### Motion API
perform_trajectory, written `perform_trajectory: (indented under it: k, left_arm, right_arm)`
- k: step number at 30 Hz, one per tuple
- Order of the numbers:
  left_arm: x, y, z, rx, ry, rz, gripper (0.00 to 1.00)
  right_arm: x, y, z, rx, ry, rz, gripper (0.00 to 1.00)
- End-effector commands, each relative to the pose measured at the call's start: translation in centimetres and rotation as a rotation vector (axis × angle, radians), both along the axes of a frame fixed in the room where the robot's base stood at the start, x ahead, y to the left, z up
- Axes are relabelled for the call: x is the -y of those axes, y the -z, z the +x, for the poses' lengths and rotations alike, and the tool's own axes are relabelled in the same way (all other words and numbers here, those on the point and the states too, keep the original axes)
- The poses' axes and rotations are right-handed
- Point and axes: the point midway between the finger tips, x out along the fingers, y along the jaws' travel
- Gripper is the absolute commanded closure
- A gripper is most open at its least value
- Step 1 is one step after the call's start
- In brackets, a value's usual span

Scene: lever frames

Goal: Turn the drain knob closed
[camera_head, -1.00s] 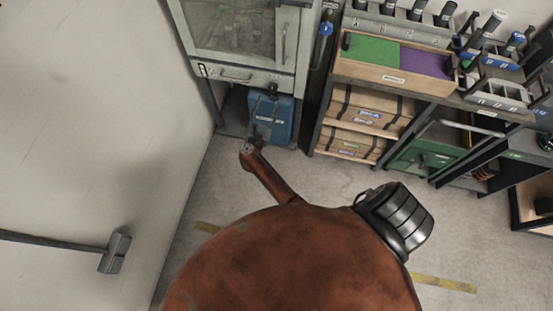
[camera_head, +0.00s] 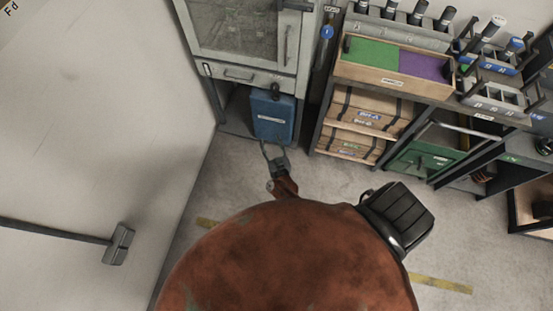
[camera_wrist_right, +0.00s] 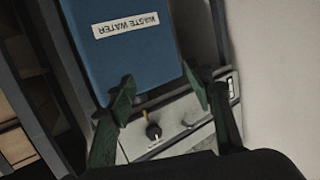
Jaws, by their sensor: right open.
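The black drain knob (camera_head: 275,90) sits on the lower front panel of the grey cabinet, above a blue container. In the right wrist view the knob (camera_wrist_right: 153,131) is on the pale panel beside a small yellow mark, in the space between my right fingers. My right gripper (camera_head: 274,151) is open and empty. In the head view it is below the knob and the blue container, apart from the knob. Its two dark green fingers (camera_wrist_right: 158,82) stand wide apart in the wrist view. My left gripper is not in view.
The blue container (camera_head: 272,117), labelled WASTE WATER in the wrist view, stands under the cabinet (camera_head: 240,76). A shelf with cardboard boxes (camera_head: 365,112) stands to the right. A dark bar with a block end (camera_head: 118,244) lies against the pale surface at left. Grey floor is clear between.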

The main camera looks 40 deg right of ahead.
Motion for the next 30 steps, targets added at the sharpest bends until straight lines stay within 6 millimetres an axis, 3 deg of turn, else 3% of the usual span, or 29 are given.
perform_trajectory:
  k: [15,30]
  left_arm:
    - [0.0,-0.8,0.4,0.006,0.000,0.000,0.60]
    - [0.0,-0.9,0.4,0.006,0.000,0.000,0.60]
  right_arm:
    - [-1.6,6.4,-5.7,-0.177,-0.139,0.017,0.52]
    - [-1.9,7.7,-7.0,-0.212,-0.160,0.020,0.52]
